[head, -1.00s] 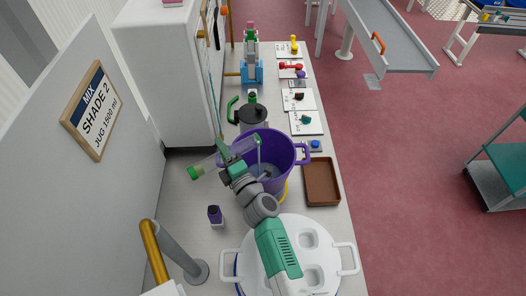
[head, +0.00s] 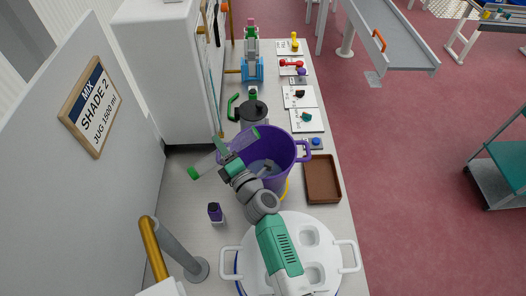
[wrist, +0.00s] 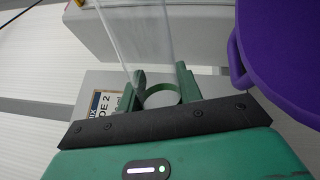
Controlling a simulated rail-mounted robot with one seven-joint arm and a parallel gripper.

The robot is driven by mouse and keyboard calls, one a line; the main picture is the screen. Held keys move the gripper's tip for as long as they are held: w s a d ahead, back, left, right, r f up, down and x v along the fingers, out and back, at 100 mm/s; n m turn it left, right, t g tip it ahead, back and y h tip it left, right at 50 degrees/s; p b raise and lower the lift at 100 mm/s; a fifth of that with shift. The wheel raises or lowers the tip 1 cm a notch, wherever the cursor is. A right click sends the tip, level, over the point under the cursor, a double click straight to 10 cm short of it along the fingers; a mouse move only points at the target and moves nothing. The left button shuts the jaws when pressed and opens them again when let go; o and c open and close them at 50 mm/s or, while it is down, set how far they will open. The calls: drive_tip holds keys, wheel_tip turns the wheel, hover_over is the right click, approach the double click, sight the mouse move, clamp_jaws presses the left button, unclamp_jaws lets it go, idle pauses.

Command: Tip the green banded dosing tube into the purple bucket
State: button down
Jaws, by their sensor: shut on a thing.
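The green banded dosing tube (head: 207,165) is clear, with a green end at its lower left. It lies slanted in the head view, and its upper right part reaches over the rim of the purple bucket (head: 285,165). My gripper (head: 222,150) is shut on the tube beside the bucket's left rim. In the wrist view the tube's clear walls (wrist: 140,35) run up from between the fingers (wrist: 162,88), with a green band there. The purple bucket (wrist: 285,50) is at the right. Some greyish contents show inside the bucket; their amount is unclear.
A brown tray (head: 322,180) stands right of the bucket, and a dark jug with a green handle (head: 252,115) behind it. A small purple-dark bottle (head: 215,212) stands at the left. A large white lidded pot (head: 325,262) is in front. A white cabinet (head: 170,75) stands back left.

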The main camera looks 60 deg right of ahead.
drive_tip(key=shift+w+a+f+n+p, duration=0.2)
drive_tip(key=shift+a+n+p, duration=0.35)
drive_tip(key=shift+n, duration=0.35)
drive_tip(key=shift+d+n, duration=0.15)
drive_tip(key=shift+n, duration=0.25)
drive_tip(key=shift+s+d+r+n+y, duration=0.1)
drive_tip(key=shift+r+n+y, duration=0.25)
drive_tip(key=shift+n, duration=0.35)
drive_tip(key=shift+s+d+r+n+p, duration=0.15)
drive_tip(key=shift+r+n+p, duration=0.45)
drive_tip(key=shift+r+p, duration=0.35)
drive_tip(key=f+n, duration=0.1)
drive_tip(key=d+f+n+b, duration=0.1)
drive_tip(key=n, duration=0.2)
drive_tip(key=shift+s+d+f+n+y+b, duration=0.2)
drive_tip(key=shift+s+f+n+y+b, duration=0.1)
drive_tip(key=shift+f+y+b, duration=0.1)
drive_tip(key=r+n+p, duration=0.1)
drive_tip(key=r+p, duration=0.1)
drive_tip(key=r+n+p, duration=0.4)
drive_tip(key=shift+w+a+y, duration=0.15)
drive_tip(key=shift+a+y, duration=0.2)
drive_tip(key=shift+f+n, duration=0.2)
drive_tip(key=shift+n, duration=0.2)
drive_tip(key=shift+f+n, duration=0.1)
drive_tip(key=shift+n, duration=0.6)
